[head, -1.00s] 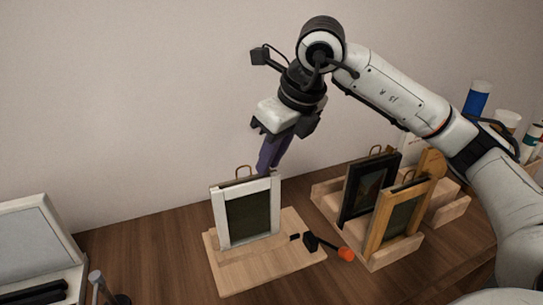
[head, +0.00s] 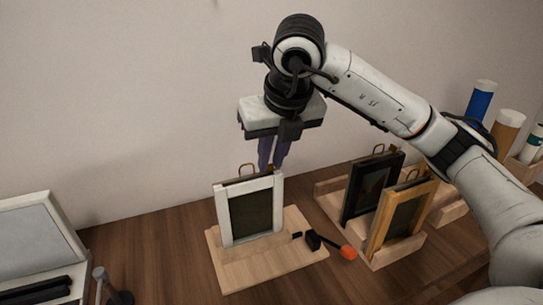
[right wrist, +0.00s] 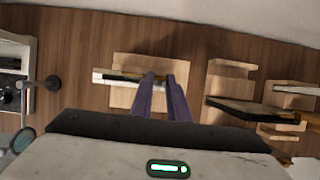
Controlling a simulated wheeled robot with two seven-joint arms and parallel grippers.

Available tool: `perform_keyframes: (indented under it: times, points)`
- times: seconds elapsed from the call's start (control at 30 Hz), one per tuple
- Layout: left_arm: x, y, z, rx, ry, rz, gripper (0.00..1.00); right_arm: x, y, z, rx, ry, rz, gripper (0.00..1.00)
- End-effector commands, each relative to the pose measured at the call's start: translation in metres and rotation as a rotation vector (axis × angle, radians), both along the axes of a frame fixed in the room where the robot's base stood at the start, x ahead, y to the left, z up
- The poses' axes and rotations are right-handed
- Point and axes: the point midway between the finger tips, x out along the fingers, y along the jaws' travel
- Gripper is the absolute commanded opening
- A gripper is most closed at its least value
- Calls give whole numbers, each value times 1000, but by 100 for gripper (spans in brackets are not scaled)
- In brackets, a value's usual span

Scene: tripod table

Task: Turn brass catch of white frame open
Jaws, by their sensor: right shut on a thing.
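The white frame (head: 279,205) with a dark panel stands upright on a light wooden stand (head: 265,262). A thin brass loop (head: 247,167) rises from its top edge. My right gripper (head: 270,167) points down at the top right of the frame, its purple fingers close together on the brass catch, which they mostly hide. In the right wrist view the fingers (right wrist: 160,76) reach the frame's top edge (right wrist: 118,76), seen from above. I cannot make out the catch's angle. My left gripper is not in view.
A black frame (head: 373,165) and a wooden frame (head: 427,200) stand in a rack at the right. A black tool with an orange end (head: 347,252) lies by the stand. A grey-white panel (head: 30,240) is at the left.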

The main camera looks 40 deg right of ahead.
Motion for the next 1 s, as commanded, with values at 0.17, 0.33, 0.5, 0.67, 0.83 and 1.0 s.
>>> perform_keyframes:
  times: [0.17,0.33,0.5,0.67,0.83,1.0]
  points:
    - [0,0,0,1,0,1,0,0,0,0,1,1,-1,0]
    - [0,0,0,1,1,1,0,0,0,0,0,1,0,32]
    - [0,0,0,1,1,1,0,0,0,0,1,2,1,34]
    - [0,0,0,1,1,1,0,0,0,-1,0,2,11,34]
    - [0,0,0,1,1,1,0,-1,-2,-1,1,2,101,34]
    - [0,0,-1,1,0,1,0,-1,-5,-1,1,2,286,34]
